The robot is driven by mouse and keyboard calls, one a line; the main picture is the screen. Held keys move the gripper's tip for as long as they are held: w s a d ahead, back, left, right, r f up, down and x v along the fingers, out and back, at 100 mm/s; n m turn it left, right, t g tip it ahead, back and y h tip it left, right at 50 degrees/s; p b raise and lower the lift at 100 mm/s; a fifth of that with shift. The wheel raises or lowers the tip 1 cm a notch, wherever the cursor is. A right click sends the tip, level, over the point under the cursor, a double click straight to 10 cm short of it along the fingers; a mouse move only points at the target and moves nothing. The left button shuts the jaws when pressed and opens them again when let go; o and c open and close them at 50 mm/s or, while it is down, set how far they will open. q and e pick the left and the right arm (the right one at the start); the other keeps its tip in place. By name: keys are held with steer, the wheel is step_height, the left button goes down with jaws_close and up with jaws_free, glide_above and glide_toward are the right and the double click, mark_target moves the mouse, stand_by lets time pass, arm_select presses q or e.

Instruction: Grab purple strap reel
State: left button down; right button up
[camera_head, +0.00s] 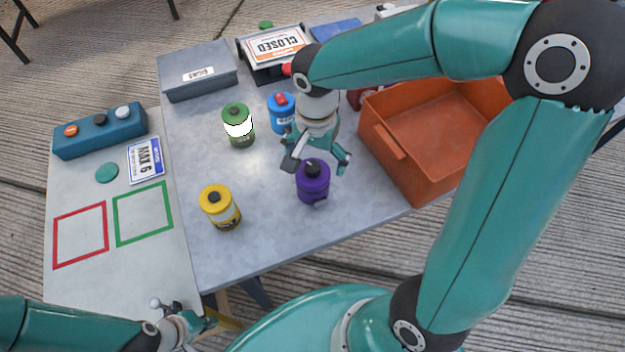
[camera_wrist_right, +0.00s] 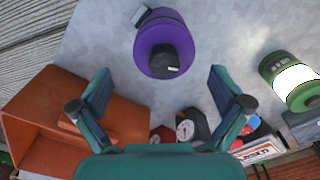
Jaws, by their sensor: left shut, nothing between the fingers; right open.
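The purple strap reel (camera_head: 313,187) stands upright on the grey table, with a dark knob on top. In the right wrist view the purple strap reel (camera_wrist_right: 166,45) lies ahead, between and beyond the fingertips. My right gripper (camera_head: 316,164) is open and above the reel, its fingers partly overlapping it in the head view. In the right wrist view my right gripper (camera_wrist_right: 160,88) has its fingers apart with nothing between them. My left gripper (camera_head: 182,322) is shut and empty at the table's lower left edge, far from the reel.
A yellow reel (camera_head: 221,212), a green reel (camera_head: 238,128) and a blue reel (camera_head: 281,110) stand nearby. An orange crate (camera_head: 395,165) is right of the purple reel. The table's front is clear.

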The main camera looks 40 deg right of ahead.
mark_target(313, 182)
steer(key=shift+w+a+f, duration=0.1)
steer(key=shift+f, duration=1.25)
steer(key=shift+w+a+f, duration=0.1)
steer(key=shift+f, duration=1.25)
steer(key=shift+c, duration=0.2)
steer(key=c, duration=1.5)
steer(key=shift+o, duration=0.2)
steer(key=shift+r, duration=0.1)
